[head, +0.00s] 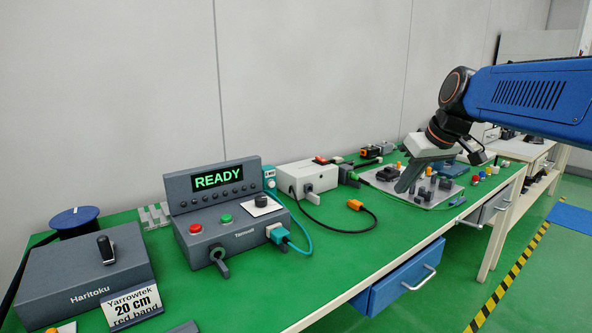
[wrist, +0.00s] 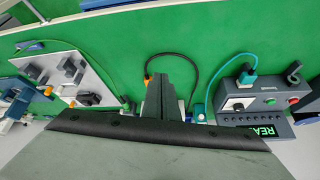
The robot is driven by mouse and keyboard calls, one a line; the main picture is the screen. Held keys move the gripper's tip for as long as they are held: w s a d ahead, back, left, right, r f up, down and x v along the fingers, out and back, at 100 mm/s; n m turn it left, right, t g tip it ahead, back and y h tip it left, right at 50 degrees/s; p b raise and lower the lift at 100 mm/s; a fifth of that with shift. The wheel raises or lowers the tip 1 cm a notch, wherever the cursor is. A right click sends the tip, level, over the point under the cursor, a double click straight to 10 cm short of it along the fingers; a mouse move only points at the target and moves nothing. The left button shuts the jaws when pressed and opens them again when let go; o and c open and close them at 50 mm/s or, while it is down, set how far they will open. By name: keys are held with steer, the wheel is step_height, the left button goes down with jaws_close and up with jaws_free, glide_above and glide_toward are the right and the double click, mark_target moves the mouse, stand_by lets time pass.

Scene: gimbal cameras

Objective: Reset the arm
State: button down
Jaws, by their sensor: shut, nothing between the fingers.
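My arm comes in from the right in the head view, blue with a dark wrist joint. My gripper (head: 406,186) points down and to the left in front of the grey plate with dark fixtures, above the green bench. Its fingers are together with nothing between them. In the wrist view my gripper (wrist: 166,82) shows as dark fingers pressed together over the green bench top, near the black cable. I cannot tell its exact height above the bench.
The green bench (head: 330,262) holds a grey console reading READY (head: 228,232), a white box (head: 308,178), the fixture plate (head: 432,202), a Haritoku box (head: 85,275) and a blue spool (head: 75,220). A blue drawer (head: 402,278) stands open at the front. The wall is behind.

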steer(key=s+d+f+m+h, duration=0.1)
steer(key=s+f+m, duration=0.1)
steer(key=s+f, duration=0.8)
steer(key=s+d+f+m+h, duration=0.1)
steer(key=s+f+m, duration=0.1)
steer(key=s+f, duration=0.8)
steer(key=s, duration=0.7)
steer(key=shift+s+d+f, duration=0.2)
steer(key=shift+d, duration=0.15)
